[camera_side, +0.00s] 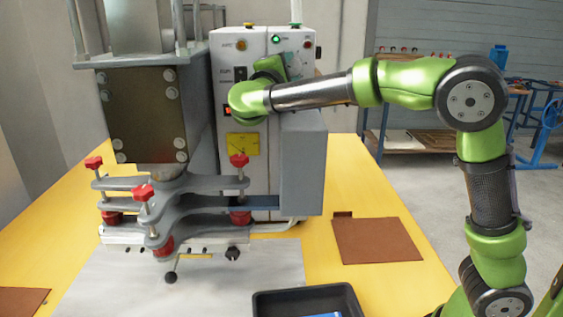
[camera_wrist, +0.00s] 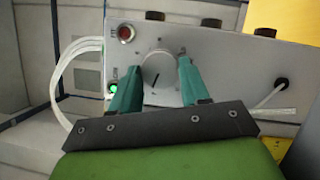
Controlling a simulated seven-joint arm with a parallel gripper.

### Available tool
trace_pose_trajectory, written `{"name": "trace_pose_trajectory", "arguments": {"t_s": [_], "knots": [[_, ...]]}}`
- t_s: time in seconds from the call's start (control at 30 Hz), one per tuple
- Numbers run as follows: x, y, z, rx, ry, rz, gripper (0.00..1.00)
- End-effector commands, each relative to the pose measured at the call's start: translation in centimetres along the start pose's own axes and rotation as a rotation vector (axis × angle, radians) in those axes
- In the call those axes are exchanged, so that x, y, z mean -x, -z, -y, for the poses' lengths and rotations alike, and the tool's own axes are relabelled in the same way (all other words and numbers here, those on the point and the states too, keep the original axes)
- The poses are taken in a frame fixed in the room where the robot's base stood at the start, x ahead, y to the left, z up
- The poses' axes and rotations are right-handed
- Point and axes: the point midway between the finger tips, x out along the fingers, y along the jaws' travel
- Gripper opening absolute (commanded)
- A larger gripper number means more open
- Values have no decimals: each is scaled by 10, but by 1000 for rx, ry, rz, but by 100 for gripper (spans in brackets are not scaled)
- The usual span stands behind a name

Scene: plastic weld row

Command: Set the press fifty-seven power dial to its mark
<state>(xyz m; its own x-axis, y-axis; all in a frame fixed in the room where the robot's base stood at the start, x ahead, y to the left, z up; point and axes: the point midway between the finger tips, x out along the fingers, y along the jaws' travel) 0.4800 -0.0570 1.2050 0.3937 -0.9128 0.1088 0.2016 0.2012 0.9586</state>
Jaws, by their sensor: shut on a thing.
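The power dial (camera_wrist: 160,69) is a round light-grey knob with a black pointer line, on the grey control panel (camera_wrist: 225,70) in the wrist view. Its pointer slants down and slightly left in that picture. Small dark ticks show on the panel around it; which one is the set mark I cannot tell. My gripper (camera_wrist: 161,66) has its two teal fingers on either side of the dial, shut on it.
A red button (camera_wrist: 126,33) and a lit green lamp (camera_wrist: 113,87) sit beside the dial. White cables (camera_wrist: 72,85) loop at the panel's side. The grey press (camera_side: 150,115) stands left of the cabinet. A black tray (camera_side: 262,302) and brown mat (camera_side: 376,240) lie on the yellow table (camera_side: 350,170).

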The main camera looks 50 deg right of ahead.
Motion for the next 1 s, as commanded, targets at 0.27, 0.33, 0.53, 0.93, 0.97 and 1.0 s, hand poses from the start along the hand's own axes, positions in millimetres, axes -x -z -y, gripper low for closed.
{"name": "trace_pose_trajectory", "arguments": {"t_s": [0.27, 0.33, 0.53, 0.93, 0.97, 1.0], "knots": [[0, 0, 0, 18, -8, -1, 15], [0, 0, 0, 18, -8, -1, 15], [0, 0, 0, 18, -8, -1, 49], [0, 0, 0, 18, -8, -1, 70], [1, 0, 0, 18, -8, -1, 70], [2, 0, 0, 18, -8, -2, 70]]}}
